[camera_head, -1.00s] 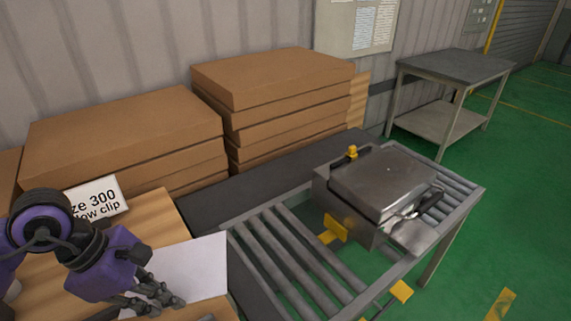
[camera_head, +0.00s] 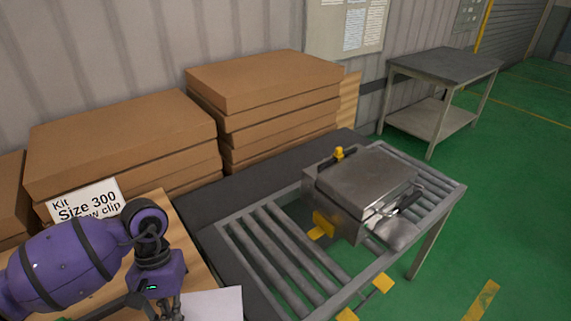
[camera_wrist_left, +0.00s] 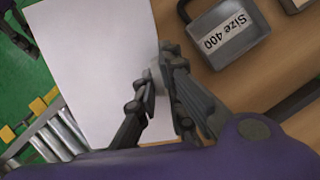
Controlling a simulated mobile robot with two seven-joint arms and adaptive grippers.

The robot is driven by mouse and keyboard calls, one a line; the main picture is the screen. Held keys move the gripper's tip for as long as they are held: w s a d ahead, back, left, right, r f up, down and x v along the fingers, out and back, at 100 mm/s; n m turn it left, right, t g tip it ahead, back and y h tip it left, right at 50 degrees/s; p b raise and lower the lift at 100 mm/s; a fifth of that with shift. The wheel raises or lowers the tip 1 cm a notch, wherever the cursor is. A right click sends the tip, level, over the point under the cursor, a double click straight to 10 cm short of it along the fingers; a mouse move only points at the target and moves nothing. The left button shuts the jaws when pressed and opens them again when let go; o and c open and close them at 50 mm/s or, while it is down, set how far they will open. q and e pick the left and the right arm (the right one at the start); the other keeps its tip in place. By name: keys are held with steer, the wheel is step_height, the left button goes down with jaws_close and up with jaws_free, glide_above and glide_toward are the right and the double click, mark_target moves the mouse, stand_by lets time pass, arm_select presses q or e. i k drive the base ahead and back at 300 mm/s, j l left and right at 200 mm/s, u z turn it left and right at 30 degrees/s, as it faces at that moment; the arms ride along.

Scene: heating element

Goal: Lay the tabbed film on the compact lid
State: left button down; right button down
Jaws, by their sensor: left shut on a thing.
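The film is a white rectangular sheet (camera_wrist_left: 95,65), with its corner also showing at the bottom of the head view (camera_head: 215,303). My left gripper (camera_wrist_left: 160,75) is shut on a small pale tab at the sheet's edge; the fingers hide most of the tab. In the head view the left gripper (camera_head: 167,308) is low at the left, partly cut off by the frame. The compact lid (camera_head: 367,173) is the flat grey metal top of a box on the roller stand, well right of the gripper, with nothing lying on it. My right gripper is out of view.
The roller stand (camera_head: 262,255) has yellow tabs (camera_head: 383,283) by its near side. Stacked brown cardboard (camera_head: 265,85) stands behind. A sign (camera_head: 85,204) stands left. A "Size 400" block (camera_wrist_left: 228,35) sits on the wooden table beside the sheet. Dark handles lie at the box's right side.

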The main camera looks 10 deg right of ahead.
mark_target(380, 173)
steer(key=l, duration=0.75)
steer(key=i+l, duration=0.15)
steer(key=l, duration=0.55)
steer(key=l+z, duration=0.1)
steer(key=l, duration=0.65)
steer(key=i+l, duration=0.15)
steer(key=l, duration=1.3)
steer(key=i+z, duration=0.05)
